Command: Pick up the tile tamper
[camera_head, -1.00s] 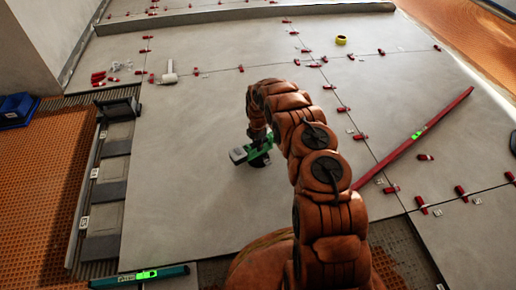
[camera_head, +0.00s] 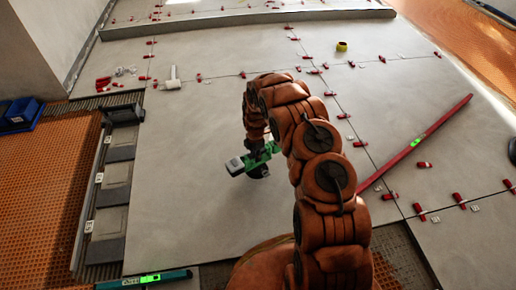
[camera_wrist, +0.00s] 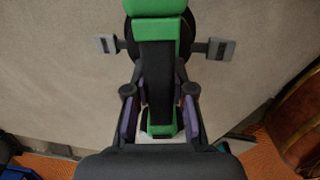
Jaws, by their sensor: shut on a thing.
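The tile tamper (camera_head: 254,160) is green and black with a grey block at its left end. It is at the end of my arm over the large grey tile, left of the picture's middle. In the wrist view its green body and black handle (camera_wrist: 158,75) run up the middle of the picture. My gripper (camera_wrist: 160,112) is shut on it, with one purple-padded finger on each side of the handle. A dark round part shows behind the handle. I cannot tell whether the tamper touches the tile below.
A white mallet (camera_head: 172,78) and red wedges (camera_head: 103,83) lie at the back left. A long red level (camera_head: 415,142) lies across the tiles at right. A teal level (camera_head: 145,278) lies at the front left. Yellow tape (camera_head: 341,46) sits far back. Blue bins (camera_head: 20,115) stand at left.

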